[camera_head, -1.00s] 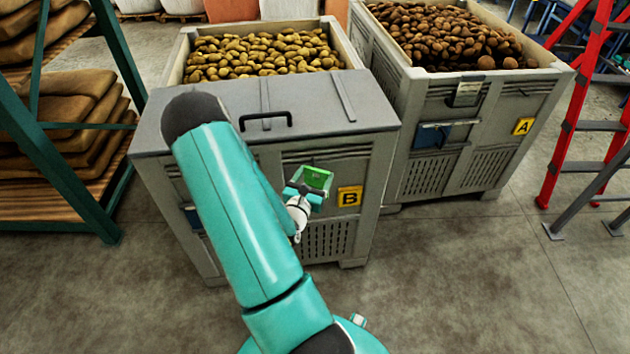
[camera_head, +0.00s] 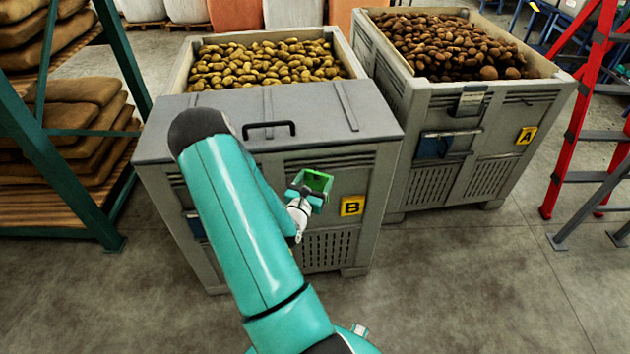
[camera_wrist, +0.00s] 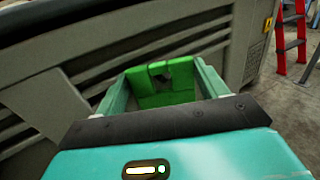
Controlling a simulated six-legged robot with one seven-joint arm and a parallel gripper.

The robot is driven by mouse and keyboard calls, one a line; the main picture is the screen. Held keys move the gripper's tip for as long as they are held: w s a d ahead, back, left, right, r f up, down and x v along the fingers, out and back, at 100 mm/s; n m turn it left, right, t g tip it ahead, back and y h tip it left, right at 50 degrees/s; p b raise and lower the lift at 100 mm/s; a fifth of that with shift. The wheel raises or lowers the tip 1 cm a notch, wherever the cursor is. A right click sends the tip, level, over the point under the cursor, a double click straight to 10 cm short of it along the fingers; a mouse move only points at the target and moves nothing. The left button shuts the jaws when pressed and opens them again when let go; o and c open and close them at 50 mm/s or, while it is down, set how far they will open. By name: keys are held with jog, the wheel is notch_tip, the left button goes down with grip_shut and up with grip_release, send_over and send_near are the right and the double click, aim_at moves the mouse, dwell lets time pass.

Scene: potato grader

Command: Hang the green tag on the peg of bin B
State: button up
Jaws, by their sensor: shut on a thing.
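The green tag (camera_head: 319,180) is held by my gripper (camera_head: 312,190) in front of the upper front wall of bin B (camera_head: 331,250). In the wrist view the green tag (camera_wrist: 160,90) sits between the two fingers, its broad face toward the camera. A dark notch or opening shows near its top edge; I cannot tell whether anything passes through it. The bin's slotted grey wall (camera_wrist: 70,65) is close behind. The peg of bin B cannot be made out; the tag and gripper may hide it. I cannot tell whether the tag touches the bin.
Bin B carries a yellow B label (camera_head: 351,206) and a grey lid (camera_head: 340,118) with a black handle (camera_head: 268,129). Bin A (camera_head: 455,180) stands to the right, a red ladder (camera_head: 570,130) beyond it. A sack rack (camera_head: 60,140) is at left. The floor in front is clear.

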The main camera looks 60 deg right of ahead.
dwell(0.3)
jog(key=o, duration=1)
jog(key=shift+o, duration=0.2)
jog(key=shift+a, duration=0.1)
jog(key=s+a, duration=0.1)
jog(key=a, duration=1.2)
jog(key=shift+s+a+f, duration=0.15)
jog(key=shift+a, duration=0.15)
